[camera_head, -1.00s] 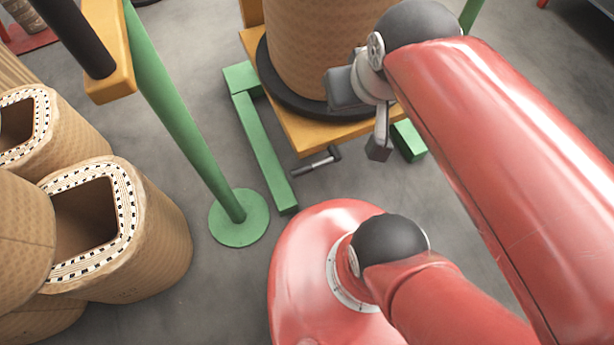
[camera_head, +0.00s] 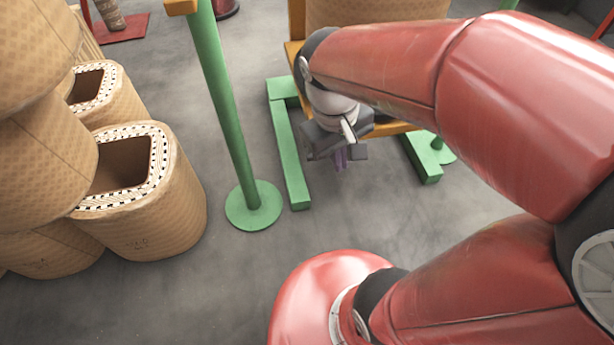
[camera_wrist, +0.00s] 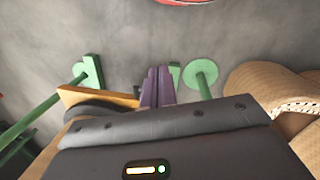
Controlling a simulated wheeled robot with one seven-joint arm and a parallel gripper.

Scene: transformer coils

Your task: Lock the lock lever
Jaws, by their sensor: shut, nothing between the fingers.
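My gripper (camera_head: 341,160) hangs in front of the near edge of the orange platform (camera_head: 388,129) in the head view. Its purple fingers are together with nothing between them. In the wrist view the fingers (camera_wrist: 156,84) point away over the floor, with the platform's edge (camera_wrist: 95,96) beside them to the left. The lock lever does not show in either current view. In the head view my gripper and wrist cover the area under the platform's front edge, so I cannot tell the lever's position or whether the fingers touch it.
A large brown coil (camera_head: 375,12) stands on the platform. Green legs (camera_head: 292,155) flank my gripper, and a green post with a round foot (camera_head: 254,205) stands to the left. Brown coils (camera_head: 150,220) are stacked at far left. Grey floor (camera_head: 240,285) in front is clear.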

